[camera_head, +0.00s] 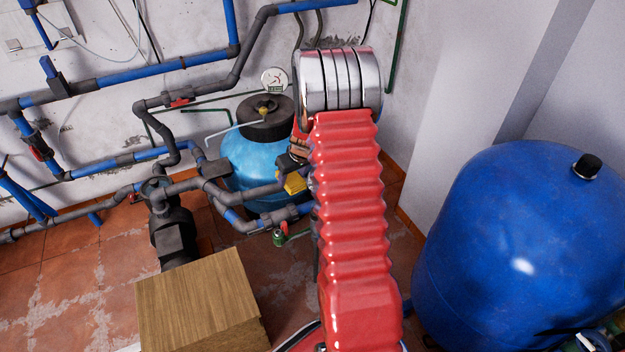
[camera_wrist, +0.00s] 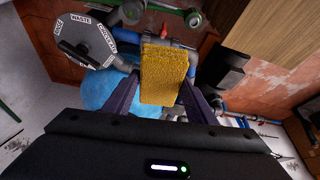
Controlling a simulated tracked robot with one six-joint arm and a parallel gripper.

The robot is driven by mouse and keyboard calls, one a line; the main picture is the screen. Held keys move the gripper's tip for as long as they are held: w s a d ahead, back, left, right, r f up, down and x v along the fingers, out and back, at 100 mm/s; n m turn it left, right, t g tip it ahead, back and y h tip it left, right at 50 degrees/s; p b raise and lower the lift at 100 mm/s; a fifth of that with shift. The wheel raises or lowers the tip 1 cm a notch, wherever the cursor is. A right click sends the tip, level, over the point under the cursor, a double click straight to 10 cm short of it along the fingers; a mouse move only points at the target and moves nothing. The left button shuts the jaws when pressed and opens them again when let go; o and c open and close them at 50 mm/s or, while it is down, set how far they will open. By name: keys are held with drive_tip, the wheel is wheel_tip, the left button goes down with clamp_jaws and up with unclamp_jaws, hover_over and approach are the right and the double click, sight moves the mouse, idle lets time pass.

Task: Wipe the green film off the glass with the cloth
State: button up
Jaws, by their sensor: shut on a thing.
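A yellow, rough-textured block, which I take as the cloth (camera_wrist: 163,75), is held between the two dark fingers of my gripper (camera_wrist: 161,92) in the wrist view. In the head view the yellow cloth (camera_head: 293,183) shows in part beside my red arm, in front of the blue tank. A small green fitting (camera_head: 279,238) sits below the pipes in the head view, apart from the cloth. I cannot tell whether it is the filmed glass. No green film on glass shows clearly in either view.
A light-blue tank (camera_head: 245,160) with a black top and a gauge (camera_head: 275,79) stands behind the pipes. A wooden box (camera_head: 200,305) is front left, a big blue tank (camera_head: 510,250) right. A grey labelled valve head (camera_wrist: 88,40) is close left of the cloth.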

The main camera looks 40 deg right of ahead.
drive_tip(key=s+d+f, duration=0.2)
drive_tip(key=d+f, duration=0.1)
drive_tip(key=d, duration=0.4)
drive_tip(key=shift+s+d+f, duration=0.2)
drive_tip(key=shift+d+f, duration=0.2)
drive_tip(key=shift+f, duration=0.1)
